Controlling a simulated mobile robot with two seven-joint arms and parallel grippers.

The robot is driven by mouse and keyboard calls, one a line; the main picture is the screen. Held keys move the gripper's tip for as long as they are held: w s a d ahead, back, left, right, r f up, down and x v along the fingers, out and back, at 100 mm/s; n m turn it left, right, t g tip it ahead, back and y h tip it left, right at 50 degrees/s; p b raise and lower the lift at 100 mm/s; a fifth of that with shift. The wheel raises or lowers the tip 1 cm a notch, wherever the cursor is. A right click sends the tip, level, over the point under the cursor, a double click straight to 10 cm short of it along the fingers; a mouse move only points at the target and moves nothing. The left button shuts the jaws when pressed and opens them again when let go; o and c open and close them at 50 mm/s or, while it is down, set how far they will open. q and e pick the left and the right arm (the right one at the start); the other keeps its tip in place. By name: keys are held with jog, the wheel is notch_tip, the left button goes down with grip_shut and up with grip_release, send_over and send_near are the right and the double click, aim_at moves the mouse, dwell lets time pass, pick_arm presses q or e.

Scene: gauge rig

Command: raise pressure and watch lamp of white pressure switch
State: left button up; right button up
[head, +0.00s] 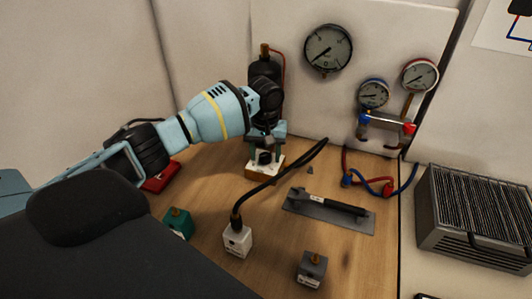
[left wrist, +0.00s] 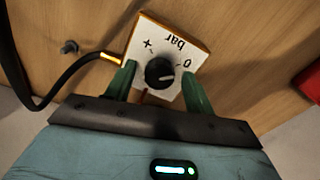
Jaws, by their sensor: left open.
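The white pressure switch (head: 237,240) stands on the wooden bench, with a black hose fitted on its top. I cannot make out its lamp. A white-topped orange control box (head: 255,170) carries a black knob (head: 265,158). In the left wrist view the knob (left wrist: 160,72) sits between "+", "0" and "bar" markings. My left gripper (head: 265,150) points down over this box. Its fingers (left wrist: 160,84) are apart, one on each side of the knob; contact cannot be told. A large round gauge (head: 328,48) hangs on the back panel, its needle toward the lower left. My right gripper is not in view.
A green switch (head: 178,224) and a dark grey switch (head: 311,270) stand near the white one. A grey plate with a black-handled tool (head: 345,207) lies right of the hose. A gauge manifold (head: 388,123) hangs at the right. A finned grey unit (head: 475,215) stands far right.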

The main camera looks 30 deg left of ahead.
pick_arm(q)
jog(key=shift+c, duration=0.2)
jog(key=c, duration=0.9)
jog(key=shift+c, duration=0.2)
